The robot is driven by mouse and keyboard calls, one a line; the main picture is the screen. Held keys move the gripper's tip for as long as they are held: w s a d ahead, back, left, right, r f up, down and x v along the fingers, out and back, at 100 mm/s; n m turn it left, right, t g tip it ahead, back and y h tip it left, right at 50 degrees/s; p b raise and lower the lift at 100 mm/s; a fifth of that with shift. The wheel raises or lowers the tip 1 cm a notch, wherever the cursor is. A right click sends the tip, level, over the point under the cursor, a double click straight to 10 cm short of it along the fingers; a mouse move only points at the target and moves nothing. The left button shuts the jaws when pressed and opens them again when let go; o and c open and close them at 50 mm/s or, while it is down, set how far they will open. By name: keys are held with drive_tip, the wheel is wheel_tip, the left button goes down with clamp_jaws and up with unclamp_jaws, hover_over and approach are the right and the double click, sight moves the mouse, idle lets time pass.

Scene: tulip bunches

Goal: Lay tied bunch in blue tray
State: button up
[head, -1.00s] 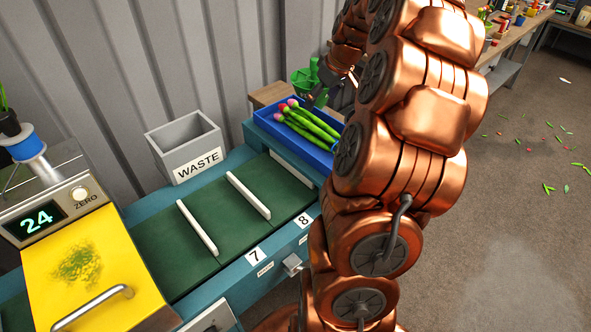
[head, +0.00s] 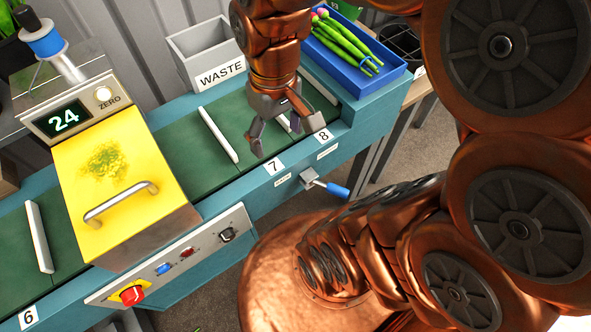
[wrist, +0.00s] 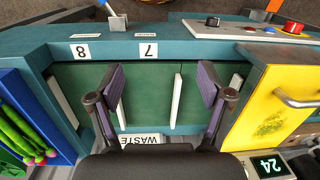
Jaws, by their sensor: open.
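The blue tray (head: 388,86) stands at the far right end of the conveyor, and its edge shows at the left of the wrist view (wrist: 8,76). A bunch of green-stemmed tulips (head: 343,38) with pink heads lies inside it, with a blue band visible near the stem ends. The bunch also shows in the wrist view (wrist: 20,130). My gripper (head: 285,130) is open and empty above the green belt around labels 7 and 8, to the left of the tray. In the wrist view my open fingers (wrist: 163,92) have only belt and a white divider between them.
A grey WASTE bin (head: 205,55) stands behind the belt. A yellow scale (head: 120,185) reading 24 sits to the left. White dividers (head: 219,135) stand up from the belt. A blue-handled lever (head: 330,188) juts from the conveyor's front.

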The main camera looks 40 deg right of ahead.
drive_tip(key=s+a+f+g, duration=0.1)
drive_tip(key=s+f, duration=0.1)
drive_tip(key=s, duration=0.5)
drive_tip(key=shift+s+a+m+h, duration=0.3)
drive_tip(key=shift+s, duration=0.05)
wheel_tip(320, 180, up, 4)
drive_tip(key=p, duration=0.3)
drive_tip(key=shift+f+p, duration=0.2)
drive_tip(key=shift+p, duration=0.15)
